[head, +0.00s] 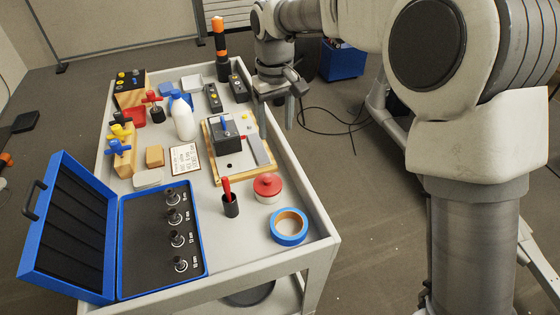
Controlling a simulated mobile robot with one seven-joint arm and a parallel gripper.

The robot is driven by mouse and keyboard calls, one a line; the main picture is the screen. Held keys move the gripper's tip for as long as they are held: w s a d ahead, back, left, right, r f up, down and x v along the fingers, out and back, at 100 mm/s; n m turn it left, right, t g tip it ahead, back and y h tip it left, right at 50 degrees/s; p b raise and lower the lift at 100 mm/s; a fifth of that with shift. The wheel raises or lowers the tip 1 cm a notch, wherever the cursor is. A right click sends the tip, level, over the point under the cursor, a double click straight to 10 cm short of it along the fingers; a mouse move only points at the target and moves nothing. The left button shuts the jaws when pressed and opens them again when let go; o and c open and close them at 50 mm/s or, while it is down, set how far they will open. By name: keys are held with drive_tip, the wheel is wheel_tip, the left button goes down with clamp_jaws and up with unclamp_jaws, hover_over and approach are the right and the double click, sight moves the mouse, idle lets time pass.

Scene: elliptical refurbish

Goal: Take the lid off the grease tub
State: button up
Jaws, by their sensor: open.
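The grease tub (268,196) is a short pale tub with a red lid (267,184) and a small light knob on top. It stands upright on the cart top near the right side, with the lid seated on it. My gripper (279,118) hangs fingers down near the cart's far right edge, beyond the tub and apart from it. Its fingers are open, and I see nothing between them.
A blue tape roll (289,227) lies just in front of the tub. A dark cup (231,207) with a red-handled tool stands left of it. A wooden board (221,172) with a grey block lies behind. An open blue case (205,262) fills the front left. The cart has a raised rim (316,212).

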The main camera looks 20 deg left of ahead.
drive_tip(key=a+f, duration=0.2)
drive_tip(key=b, duration=0.1)
hover_over(267, 179)
drive_tip(key=f, duration=1.2)
drive_tip(key=shift+s+d, duration=0.15)
drive_tip(key=shift+d, duration=0.2)
drive_tip(key=shift+w+a+f+b, duration=0.1)
drive_tip(key=shift+f+b, duration=0.05)
drive_tip(key=shift+f, duration=0.7)
drive_tip(key=shift+w+a+f+b, duration=0.1)
drive_tip(key=shift+a+f, duration=0.05)
drive_tip(key=shift+f, duration=0.75)
drive_tip(key=shift+w+a+f+b, duration=0.1)
drive_tip(key=shift+f+b, duration=0.05)
drive_tip(key=shift+f, duration=0.7)
clamp_jaws()
